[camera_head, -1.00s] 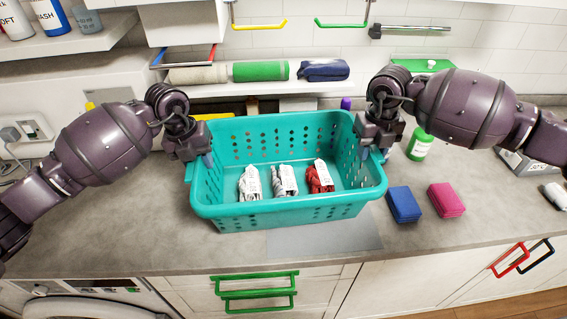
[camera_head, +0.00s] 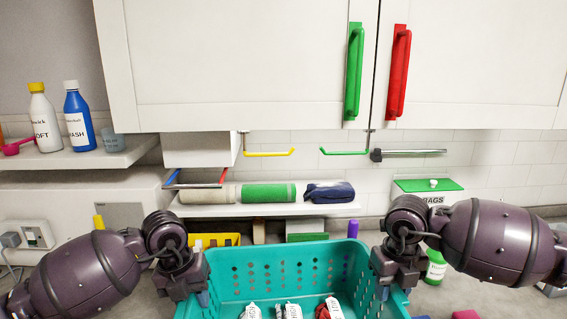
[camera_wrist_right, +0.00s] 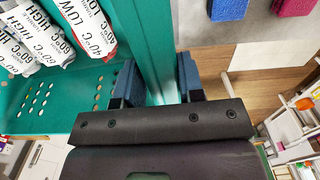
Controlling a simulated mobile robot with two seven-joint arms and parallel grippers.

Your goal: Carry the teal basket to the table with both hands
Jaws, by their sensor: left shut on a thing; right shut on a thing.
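The teal basket (camera_head: 345,262) is at the bottom centre of the head view, its front cut off by the frame edge. Inside it lie three tagged cloth bundles, two pale ones (camera_head: 251,312) and a red one (camera_head: 322,312). My left gripper (camera_head: 203,298) is shut on the basket's left side. My right gripper (camera_head: 385,292) is shut on its right side. In the right wrist view, the blue fingers of my right gripper (camera_wrist_right: 158,82) straddle the basket's rim (camera_wrist_right: 148,35). The table is not recognisable in these views, and the basket's underside is hidden.
A green-labelled bottle (camera_head: 436,266) stands right of the basket, close to my right arm. A shelf (camera_head: 270,210) with rolled towels is behind it, and cabinets (camera_head: 240,60) hang above. Blue (camera_wrist_right: 228,8) and pink (camera_wrist_right: 293,6) blocks lie on the counter.

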